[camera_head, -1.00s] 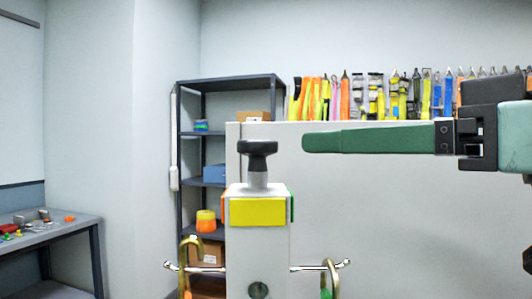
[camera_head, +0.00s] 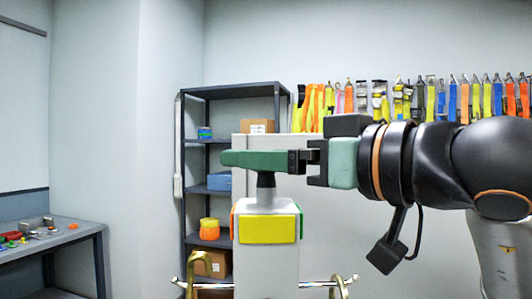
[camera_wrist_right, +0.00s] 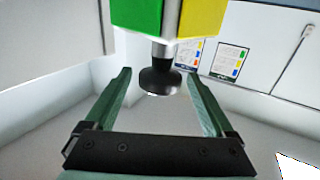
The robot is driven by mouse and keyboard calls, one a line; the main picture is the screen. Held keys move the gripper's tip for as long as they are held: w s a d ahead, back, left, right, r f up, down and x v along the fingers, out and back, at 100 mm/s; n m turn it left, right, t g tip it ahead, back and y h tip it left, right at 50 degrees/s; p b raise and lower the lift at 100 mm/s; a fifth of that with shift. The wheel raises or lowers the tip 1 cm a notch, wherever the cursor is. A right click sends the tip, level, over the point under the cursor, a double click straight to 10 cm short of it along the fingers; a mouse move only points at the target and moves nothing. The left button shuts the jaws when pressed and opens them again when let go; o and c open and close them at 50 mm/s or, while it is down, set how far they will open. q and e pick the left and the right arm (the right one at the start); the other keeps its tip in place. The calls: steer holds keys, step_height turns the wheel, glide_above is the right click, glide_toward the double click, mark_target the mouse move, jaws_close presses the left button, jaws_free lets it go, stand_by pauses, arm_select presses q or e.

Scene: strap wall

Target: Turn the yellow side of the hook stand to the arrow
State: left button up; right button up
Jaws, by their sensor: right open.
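The hook stand (camera_head: 267,265) is a white post with a yellow side (camera_head: 268,229) facing the head camera, an orange edge at left and a green edge at right. Metal arms with brass hooks (camera_head: 340,287) stick out low on both sides. My right gripper (camera_head: 226,158) reaches in from the right at the height of the top knob, its green fingers hiding it. In the wrist view the dark knob (camera_wrist_right: 158,82) sits between the two open fingers, with the green side (camera_wrist_right: 136,15) and yellow side (camera_wrist_right: 203,18) beyond. I see no arrow. My left gripper is out of view.
A grey shelf (camera_head: 235,89) with boxes and rolls stands behind at left. Colourful straps (camera_head: 400,100) hang along the back wall. A workbench (camera_head: 70,240) with small parts is at far left. A pale panel (camera_head: 320,240) stands behind the post.

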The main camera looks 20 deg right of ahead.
steer(key=shift+w+a, duration=0.1)
steer(key=shift+w, duration=0.1)
jaws_close()
stand_by(0.6)
